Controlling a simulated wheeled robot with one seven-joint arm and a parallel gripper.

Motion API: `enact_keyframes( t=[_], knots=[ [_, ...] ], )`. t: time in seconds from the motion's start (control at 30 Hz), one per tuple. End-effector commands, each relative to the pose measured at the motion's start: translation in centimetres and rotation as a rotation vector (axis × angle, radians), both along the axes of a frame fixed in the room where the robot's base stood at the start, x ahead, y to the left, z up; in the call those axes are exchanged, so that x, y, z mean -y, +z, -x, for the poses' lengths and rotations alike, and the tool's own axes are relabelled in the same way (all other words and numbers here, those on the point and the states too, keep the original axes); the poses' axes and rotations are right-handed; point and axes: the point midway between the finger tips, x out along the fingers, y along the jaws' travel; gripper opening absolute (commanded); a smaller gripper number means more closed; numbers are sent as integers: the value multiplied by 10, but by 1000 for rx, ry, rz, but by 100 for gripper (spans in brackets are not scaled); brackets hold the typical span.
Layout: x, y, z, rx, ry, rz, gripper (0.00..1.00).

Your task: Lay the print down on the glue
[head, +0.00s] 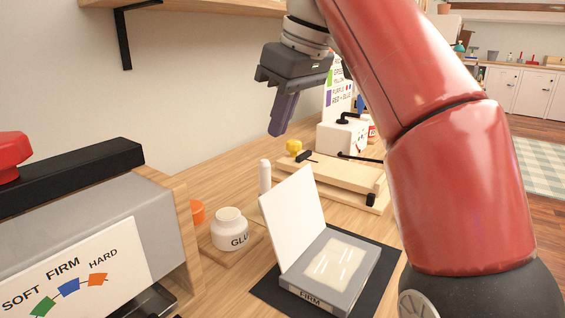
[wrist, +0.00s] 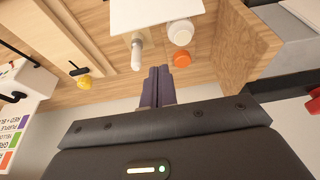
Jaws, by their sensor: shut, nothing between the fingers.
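A white panel (head: 293,222), likely the print, stands tilted up along the left edge of a grey block (head: 345,290) marked FIRM. The side of it that shows is plain white. A cream patch with white streaks, apparently the glue (head: 341,262), lies on the block's top, uncovered. My gripper (head: 275,132) is shut and empty, high above the table behind the panel and apart from it. In the wrist view, its closed fingers (wrist: 160,72) point toward the table, and part of a white sheet (wrist: 157,14), probably the panel, shows at the top edge.
A jar of glue (head: 231,232), a white cylinder (head: 265,178) and an orange cap (head: 197,212) stand left of the block. A dark mat (head: 381,268) lies under it. A wooden board with a yellow knob (head: 294,146) lies behind. A grey machine (head: 95,235) fills the left.

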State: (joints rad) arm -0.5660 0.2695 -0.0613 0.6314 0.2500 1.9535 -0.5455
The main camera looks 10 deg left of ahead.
Motion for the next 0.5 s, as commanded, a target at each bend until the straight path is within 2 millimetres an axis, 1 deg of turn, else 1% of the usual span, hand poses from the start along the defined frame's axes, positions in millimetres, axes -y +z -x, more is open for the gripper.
enact_keyframes(
  t=[0.17,0.27,0.37,0.5],
  knots=[
    [-5,-15,-1,-1,-1,0,0],
    [-9,-29,-3,-2,-2,0,0],
    [-14,-44,-5,-2,-2,1,0],
    [-22,-70,-8,-2,-1,2,0]
  ],
)
